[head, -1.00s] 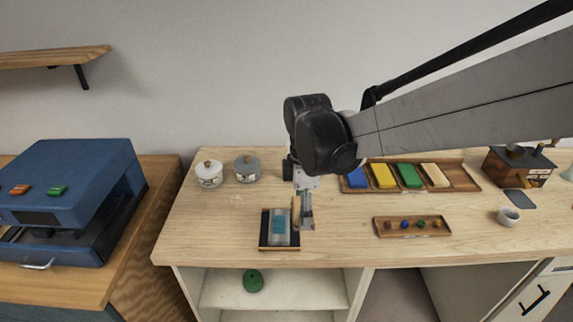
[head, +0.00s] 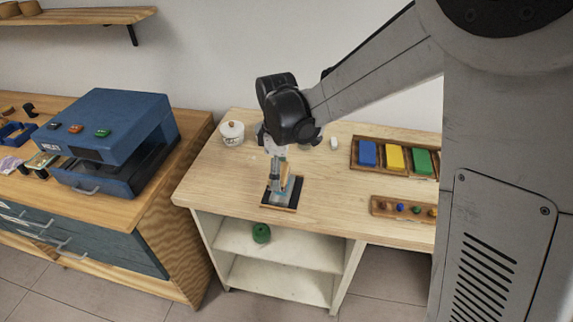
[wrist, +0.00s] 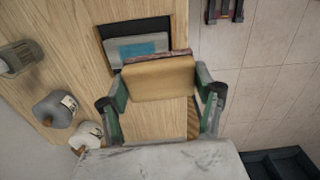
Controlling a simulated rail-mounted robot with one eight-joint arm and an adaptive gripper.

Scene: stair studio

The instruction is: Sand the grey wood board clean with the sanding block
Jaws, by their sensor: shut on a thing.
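My gripper (head: 280,184) is shut on the tan sanding block (wrist: 158,80), which has a reddish-brown edge on its far side. The block also shows beside the fingers in the head view (head: 285,176). The grey wood board (wrist: 119,50), with a blue patch (wrist: 136,49) on it, lies in a dark tray (wrist: 108,31) on the bench. The tray also shows in the head view (head: 295,195), with my gripper over it hiding much of the board. In the wrist view the block covers the board's near part. I cannot tell whether they touch.
A white lidded pot (head: 232,134) stands at the bench's back left. A tray of blue, yellow and green blocks (head: 395,157) and a small rack of coloured knobs (head: 400,209) lie to the right. A blue machine (head: 110,140) stands on the left cabinet.

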